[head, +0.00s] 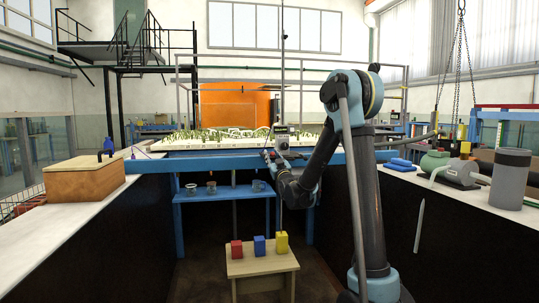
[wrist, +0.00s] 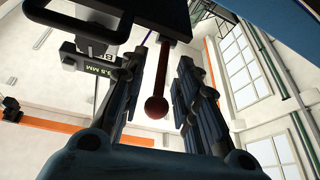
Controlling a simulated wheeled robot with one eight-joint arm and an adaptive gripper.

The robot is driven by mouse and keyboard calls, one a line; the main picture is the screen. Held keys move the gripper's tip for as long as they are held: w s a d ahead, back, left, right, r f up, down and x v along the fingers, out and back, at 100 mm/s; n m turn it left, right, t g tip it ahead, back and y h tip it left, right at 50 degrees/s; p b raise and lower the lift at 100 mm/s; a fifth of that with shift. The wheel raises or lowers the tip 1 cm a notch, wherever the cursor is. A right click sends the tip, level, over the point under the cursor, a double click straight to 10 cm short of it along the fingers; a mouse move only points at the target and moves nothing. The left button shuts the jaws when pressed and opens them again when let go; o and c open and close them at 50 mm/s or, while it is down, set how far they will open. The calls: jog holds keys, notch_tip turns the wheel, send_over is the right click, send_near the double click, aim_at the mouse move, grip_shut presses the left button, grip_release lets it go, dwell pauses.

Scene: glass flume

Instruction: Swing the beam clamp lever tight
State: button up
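The clamp lever (wrist: 157,85) shows in the wrist view as a dark red rod with a round ball at its lower end. It hangs from a dark block (wrist: 120,18), which looks like part of the beam clamp. My gripper (wrist: 162,66) is open, with one finger on each side of the lever and visible gaps between. I cannot tell whether the lever lies at fingertip depth. In the head view my gripper (head: 271,158) is at the blue beam (head: 225,164), just below a small gauge (head: 282,138); the lever is too small to make out there.
The gauge's display in the wrist view (wrist: 92,69) sits left of the fingers. A wooden stool (head: 262,264) below carries red, blue and yellow blocks. A wooden box (head: 85,178) stands on the left ledge; a grey canister (head: 510,178) and tools stand on the right ledge.

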jog(key=shift+x, duration=2.4)
jog(key=shift+c, duration=0.6)
grip_shut()
